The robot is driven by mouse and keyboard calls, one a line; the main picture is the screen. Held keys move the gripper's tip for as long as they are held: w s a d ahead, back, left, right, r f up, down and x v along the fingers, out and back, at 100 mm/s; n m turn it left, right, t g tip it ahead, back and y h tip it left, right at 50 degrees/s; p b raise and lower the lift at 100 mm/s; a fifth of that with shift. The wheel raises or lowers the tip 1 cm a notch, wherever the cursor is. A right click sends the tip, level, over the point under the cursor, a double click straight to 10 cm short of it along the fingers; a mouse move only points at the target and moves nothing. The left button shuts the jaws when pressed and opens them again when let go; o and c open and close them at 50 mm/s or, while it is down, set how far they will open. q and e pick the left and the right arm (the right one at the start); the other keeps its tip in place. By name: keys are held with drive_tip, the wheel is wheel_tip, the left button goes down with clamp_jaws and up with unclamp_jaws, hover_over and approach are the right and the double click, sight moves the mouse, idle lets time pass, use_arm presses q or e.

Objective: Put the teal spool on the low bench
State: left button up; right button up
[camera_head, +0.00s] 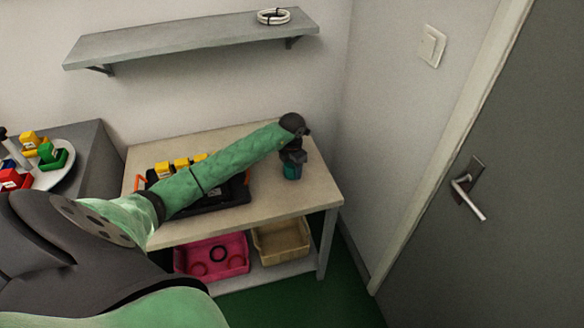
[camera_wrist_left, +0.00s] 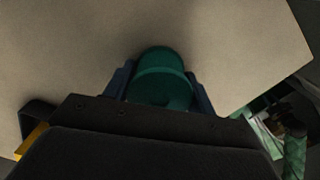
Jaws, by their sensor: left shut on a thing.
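The teal spool (camera_head: 291,171) is at the right part of the low bench (camera_head: 270,199), below my left gripper (camera_head: 292,160). In the left wrist view the spool (camera_wrist_left: 162,75) sits between the two fingers of my left gripper (camera_wrist_left: 158,88), with the pale bench top (camera_wrist_left: 235,50) behind it. My left gripper is shut on the spool. I cannot tell whether the spool's base touches the bench top. My left arm hides part of the bench. My right gripper is not in view.
A black tray (camera_head: 228,196) with yellow-topped things (camera_head: 181,164) is on the bench, left of the spool. A pink bin (camera_head: 212,257) and a tan bin (camera_head: 281,241) sit on the lower shelf. A wall shelf (camera_head: 190,38) hangs above. A grey door (camera_head: 510,230) stands right.

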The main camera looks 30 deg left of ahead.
use_arm(q)
drive_tip(key=shift+f, duration=0.1)
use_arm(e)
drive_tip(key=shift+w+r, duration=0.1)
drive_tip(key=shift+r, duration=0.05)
use_arm(q)
drive_tip(key=o, duration=1.1)
drive_tip(key=shift+c, duration=0.2)
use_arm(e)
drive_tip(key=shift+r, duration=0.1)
